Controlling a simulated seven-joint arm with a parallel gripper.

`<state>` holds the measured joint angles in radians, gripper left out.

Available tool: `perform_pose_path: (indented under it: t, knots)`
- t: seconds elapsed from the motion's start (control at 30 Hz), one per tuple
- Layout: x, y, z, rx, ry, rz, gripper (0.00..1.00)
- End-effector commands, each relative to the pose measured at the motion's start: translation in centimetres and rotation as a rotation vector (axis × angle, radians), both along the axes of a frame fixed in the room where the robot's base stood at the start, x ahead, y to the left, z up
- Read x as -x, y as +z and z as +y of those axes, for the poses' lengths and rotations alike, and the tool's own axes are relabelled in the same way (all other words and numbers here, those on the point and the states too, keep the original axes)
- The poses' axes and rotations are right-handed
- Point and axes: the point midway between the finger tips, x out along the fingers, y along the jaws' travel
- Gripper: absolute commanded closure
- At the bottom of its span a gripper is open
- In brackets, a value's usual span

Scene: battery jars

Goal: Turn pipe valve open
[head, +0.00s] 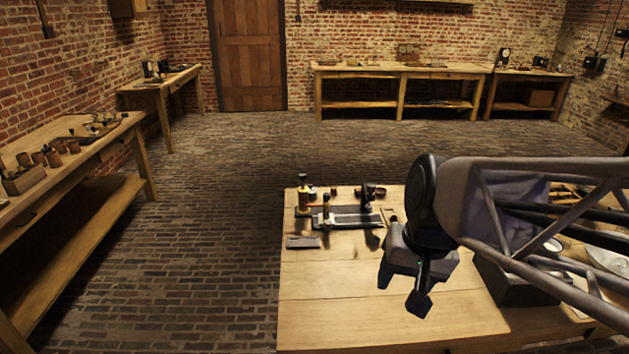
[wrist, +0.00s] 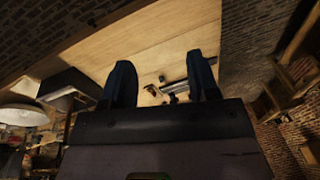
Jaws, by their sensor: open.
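My gripper (head: 420,297) hangs over the middle of the wooden table, pointing down. In the wrist view its two dark fingers stand apart with nothing between them; the gripper shows there too (wrist: 162,80). A small apparatus with a grey rail (head: 350,217) and dark upright posts stands at the table's far left, apart from my gripper. I cannot tell which part is the pipe valve.
The wooden table (head: 330,305) is bare at its front left. A flat grey piece (head: 303,242) lies before the apparatus. Side benches line the walls.

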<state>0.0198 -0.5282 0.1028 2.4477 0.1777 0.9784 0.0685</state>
Motion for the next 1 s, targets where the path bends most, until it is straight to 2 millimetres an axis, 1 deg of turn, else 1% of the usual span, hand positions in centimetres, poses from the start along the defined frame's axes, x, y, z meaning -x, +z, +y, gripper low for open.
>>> perform_pose_path:
  t: [0.03, 0.27, 0.5, 0.77, 1.0]
  knots:
    - [-1.0, -0.1, 0.4, -0.03, -0.023, 0.02, 0.45]
    - [-5.6, -0.2, 2.2, -0.184, -0.142, 0.103, 0.45]
    - [-10.8, -0.5, 4.0, -0.339, -0.269, 0.191, 0.45]
    - [-16.7, -1.3, 5.6, -0.507, -0.404, 0.288, 0.45]
    - [-22.4, -2.5, 6.6, -0.66, -0.532, 0.378, 0.45]
